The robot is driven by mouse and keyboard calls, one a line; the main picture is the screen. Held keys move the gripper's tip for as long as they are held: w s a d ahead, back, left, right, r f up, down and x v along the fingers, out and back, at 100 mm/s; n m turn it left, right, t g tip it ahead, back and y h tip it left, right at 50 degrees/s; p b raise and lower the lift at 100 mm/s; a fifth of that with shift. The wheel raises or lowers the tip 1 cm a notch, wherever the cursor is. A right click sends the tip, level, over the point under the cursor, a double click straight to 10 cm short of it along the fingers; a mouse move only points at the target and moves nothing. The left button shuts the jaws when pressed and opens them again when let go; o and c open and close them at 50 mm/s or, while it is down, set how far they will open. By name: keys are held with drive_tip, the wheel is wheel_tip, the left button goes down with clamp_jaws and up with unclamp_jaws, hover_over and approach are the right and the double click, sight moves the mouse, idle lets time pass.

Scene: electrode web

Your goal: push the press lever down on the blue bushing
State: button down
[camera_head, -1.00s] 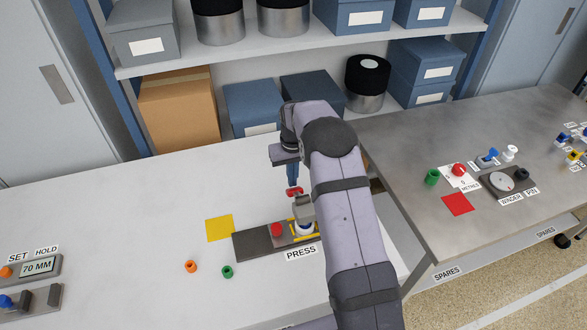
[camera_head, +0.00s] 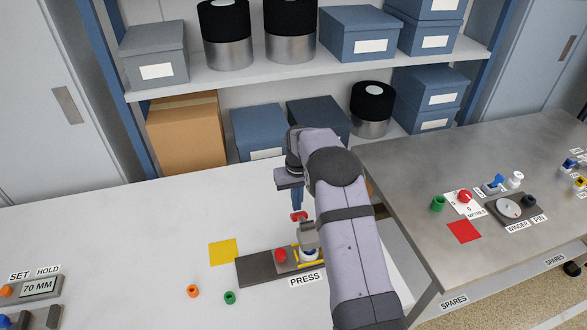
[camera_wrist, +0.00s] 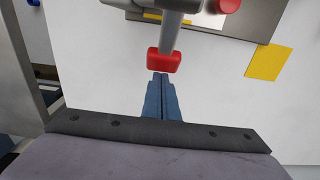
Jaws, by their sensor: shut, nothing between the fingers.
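The press (camera_head: 255,270) is a dark base on the white bench. Its lever has a red handle (camera_head: 299,216), raised above the base, which also shows in the wrist view (camera_wrist: 164,61). My gripper (camera_head: 297,208) has blue fingers, shut and empty, pointing down close to the handle. In the wrist view the fingertips (camera_wrist: 161,76) are just below the handle in the picture; I cannot tell whether they touch. A pale part with a blue edge (camera_head: 309,255) shows under the press head, partly hidden by my arm; I cannot make out the bushing clearly.
A red knob (camera_head: 281,254) sits on the press base. A yellow square (camera_head: 223,252), an orange bushing (camera_head: 193,291) and a green bushing (camera_head: 230,297) lie to the left. The steel table (camera_head: 410,170) is at right. The white bench's left part is mostly clear.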

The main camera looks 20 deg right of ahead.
drive_tip(key=w+r+p, duration=0.2)
drive_tip(key=w+r, duration=0.4)
drive_tip(key=r, duration=0.5)
drive_tip(key=shift+r+p, duration=0.3)
drive_tip(key=shift+p, duration=0.05)
idle(0.8)
drive_tip(key=shift+r, duration=0.2)
